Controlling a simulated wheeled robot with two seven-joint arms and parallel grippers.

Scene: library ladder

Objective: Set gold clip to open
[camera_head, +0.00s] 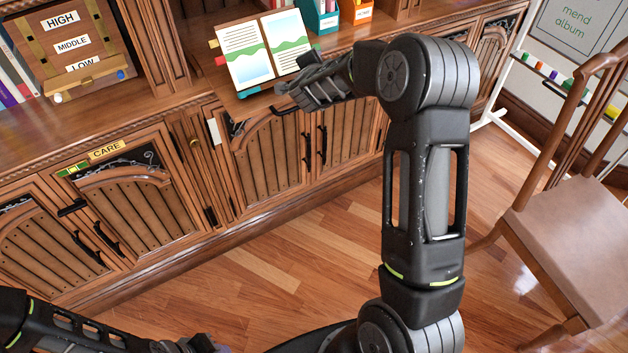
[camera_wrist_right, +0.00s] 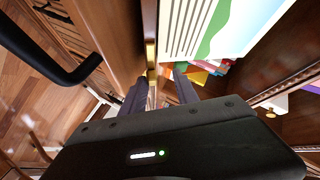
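An open album (camera_head: 265,50) with white text pages and green-blue pictures lies on a wooden board jutting from the cabinet. A narrow gold strip (camera_wrist_right: 151,54), which may be the gold clip, shows in the right wrist view along the wood edge beside the page. I cannot tell whether it is open. My right gripper (camera_wrist_right: 160,76) has its two dark fingers apart, with nothing clearly between them; the strip is just beyond the fingertips. In the head view the right gripper (camera_head: 286,92) is at the board's front edge and hides part of it. My left gripper (camera_head: 205,345) is at the bottom edge, partly cut off.
Cabinet doors with black handles (camera_head: 322,145) stand below the board. A HIGH/MIDDLE/LOW panel (camera_head: 75,45) is at upper left, with a CARE label (camera_head: 107,149) below. Teal (camera_head: 322,18) and orange boxes stand behind the album. A chair (camera_head: 575,215) is at right; the middle floor is clear.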

